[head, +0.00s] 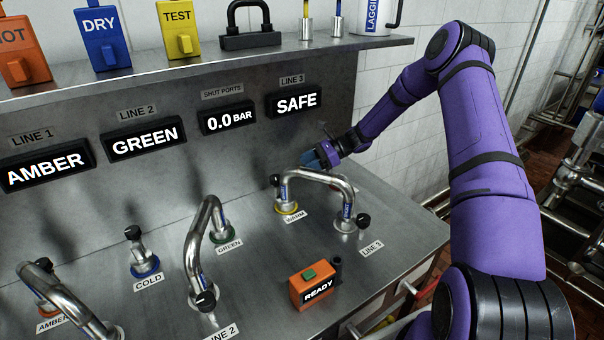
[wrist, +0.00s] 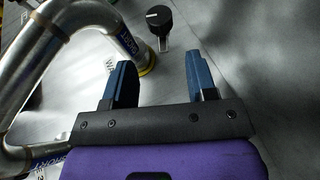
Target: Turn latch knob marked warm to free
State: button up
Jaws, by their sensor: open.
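The warm latch knob (head: 275,180) is small and black, at the left of the yellow-ringed port labelled WARM. In the wrist view the knob (wrist: 158,18) shows a white pointer mark and sits on a short metal stem, beyond the fingertips. My gripper (head: 318,158) is open and empty, behind the bent pipe in the head view. In the wrist view the blue fingers of my gripper (wrist: 158,66) are apart, with the knob ahead of the gap and not touched. The WARM label (head: 295,217) lies in front of the port.
A steel bent pipe (head: 318,174) joins the WARM port to the LINE 3 port, close to my gripper. Other bent pipes stand at GREEN (head: 205,225) and AMBER (head: 60,290). An orange READY box (head: 315,287) sits at the front. The panel's SAFE display (head: 296,102) is behind.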

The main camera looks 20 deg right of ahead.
jog(key=x, duration=1)
jog(key=shift+a+f, duration=0.2)
jog(key=shift+c, duration=0.2)
jog(key=c, duration=0.6)
